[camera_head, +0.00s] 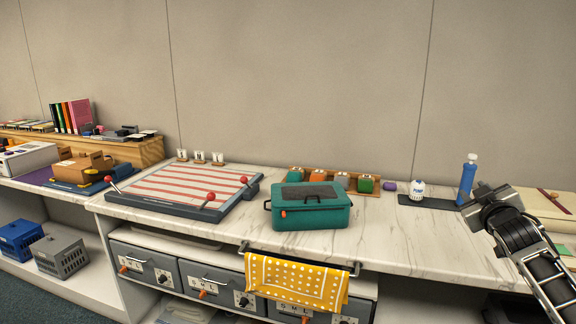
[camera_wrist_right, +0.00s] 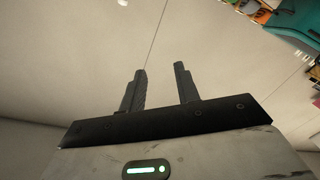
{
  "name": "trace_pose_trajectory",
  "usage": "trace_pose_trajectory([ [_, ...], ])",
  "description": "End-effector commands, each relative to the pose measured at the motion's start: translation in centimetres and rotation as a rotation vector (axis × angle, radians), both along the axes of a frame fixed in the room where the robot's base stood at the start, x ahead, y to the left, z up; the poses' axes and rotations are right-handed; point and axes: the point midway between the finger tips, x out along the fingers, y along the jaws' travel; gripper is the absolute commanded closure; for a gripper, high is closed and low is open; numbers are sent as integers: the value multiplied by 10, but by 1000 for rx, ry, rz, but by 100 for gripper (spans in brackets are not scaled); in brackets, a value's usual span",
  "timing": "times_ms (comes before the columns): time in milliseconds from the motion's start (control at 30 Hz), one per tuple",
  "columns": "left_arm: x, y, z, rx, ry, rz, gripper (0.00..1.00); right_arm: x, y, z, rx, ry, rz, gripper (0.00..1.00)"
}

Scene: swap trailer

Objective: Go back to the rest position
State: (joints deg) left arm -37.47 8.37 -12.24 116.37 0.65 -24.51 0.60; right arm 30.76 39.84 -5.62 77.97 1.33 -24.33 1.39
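My right gripper (camera_head: 490,208) is raised over the right part of the marble counter (camera_head: 405,246) in the head view, in front of the blue bottle. In the right wrist view its two dark fingers (camera_wrist_right: 161,86) stand apart with nothing between them, facing the plain wall. My left gripper does not show in either view.
A teal case (camera_head: 312,217) stands on the counter's middle. A striped board with red-knobbed levers (camera_head: 188,186) lies left of it. A blue bottle (camera_head: 467,180) and white jar (camera_head: 417,189) stand at the right. A yellow dotted towel (camera_head: 296,283) hangs at the front edge.

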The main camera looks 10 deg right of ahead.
Motion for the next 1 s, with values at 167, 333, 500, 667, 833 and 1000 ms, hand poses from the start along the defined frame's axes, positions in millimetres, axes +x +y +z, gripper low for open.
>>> trace_pose_trajectory([
  [167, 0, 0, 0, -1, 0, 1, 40, -17, 62, -86, 28, 112, 96, 68],
  [333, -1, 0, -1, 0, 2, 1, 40, -54, 126, -165, 98, 215, 191, 68],
  [500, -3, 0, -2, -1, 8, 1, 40, -122, 203, -244, 215, 333, 285, 68],
  [667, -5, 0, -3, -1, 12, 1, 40, -207, 272, -297, 363, 441, 344, 68],
  [833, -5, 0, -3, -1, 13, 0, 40, -291, 325, -318, 522, 527, 358, 68],
  [1000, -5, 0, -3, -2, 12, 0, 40, -336, 350, -320, 614, 570, 346, 68],
])
